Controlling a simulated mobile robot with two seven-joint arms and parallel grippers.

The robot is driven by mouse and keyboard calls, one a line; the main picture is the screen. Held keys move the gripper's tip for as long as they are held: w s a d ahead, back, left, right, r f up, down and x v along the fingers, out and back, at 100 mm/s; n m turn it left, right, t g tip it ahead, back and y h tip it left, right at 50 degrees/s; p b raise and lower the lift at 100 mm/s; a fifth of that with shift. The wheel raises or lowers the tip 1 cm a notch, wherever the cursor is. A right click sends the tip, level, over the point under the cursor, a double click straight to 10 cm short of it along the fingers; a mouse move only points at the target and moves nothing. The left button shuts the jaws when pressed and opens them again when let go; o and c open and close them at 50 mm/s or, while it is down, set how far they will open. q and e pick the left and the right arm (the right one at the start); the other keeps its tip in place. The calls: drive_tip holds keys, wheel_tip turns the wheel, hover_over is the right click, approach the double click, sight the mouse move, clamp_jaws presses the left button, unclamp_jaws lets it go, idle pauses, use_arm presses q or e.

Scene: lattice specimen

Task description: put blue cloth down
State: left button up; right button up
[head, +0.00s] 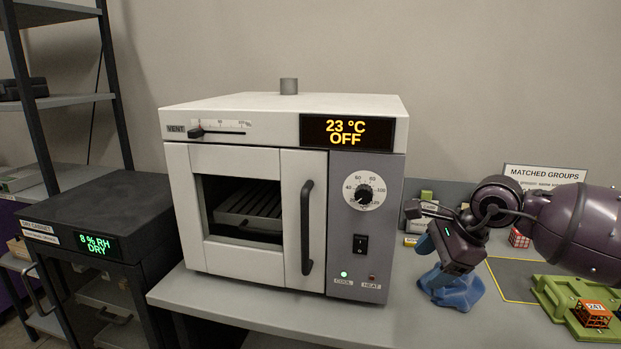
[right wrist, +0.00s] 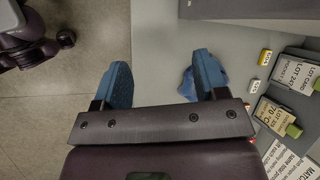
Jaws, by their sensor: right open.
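The blue cloth (head: 455,290) lies crumpled on the grey bench top, right of the oven's front corner. My right gripper (head: 440,262) is just above it in the head view and hides part of it. In the right wrist view the gripper (right wrist: 163,78) has its two blue fingers wide apart, with nothing held between them. There the cloth (right wrist: 187,84) shows beside and partly behind the right-hand finger. I cannot tell whether that finger touches it. My left gripper is not in view.
A white oven (head: 245,245) reading 23 °C OFF stands left of the cloth. The bench's front edge is near the cloth.

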drive_tip(key=s+a+r+m+t+y, duration=0.2)
drive_tip(key=a+r+m+t+y, duration=0.35)
drive_tip(key=a+m+y, duration=0.85)
drive_tip(key=s+d+f+m+t+h, duration=0.1)
drive_tip(key=d+f+m+t+h, duration=0.3)
drive_tip(key=f+m, duration=0.45)
drive_tip(key=s+d+f+m+t+h, duration=0.15)
drive_tip(key=d+f+m+h, duration=0.3)
drive_tip(key=m, duration=0.75)
drive_tip(key=s+d+f+m+t+h, duration=0.2)
drive_tip(key=d+f+m+h, duration=0.4)
drive_tip(key=m, duration=0.5)
drive_tip(key=s+d+f+m+g+h, duration=0.2)
drive_tip(key=s+f+m, duration=0.2)
drive_tip(key=s+f, duration=0.6)
drive_tip(key=s+d+f+m+g+h, duration=0.2)
drive_tip(key=s+f+m+g, duration=0.1)
drive_tip(key=s+f, duration=0.7)
drive_tip(key=s+m, duration=0.1)
drive_tip(key=s, duration=0.2)
drive_tip(key=shift+s+d+f, duration=0.35)
drive_tip(key=shift+s, duration=0.05)
drive_tip(key=shift+d+h, duration=0.1)
drive_tip(key=shift+h, duration=0.15)
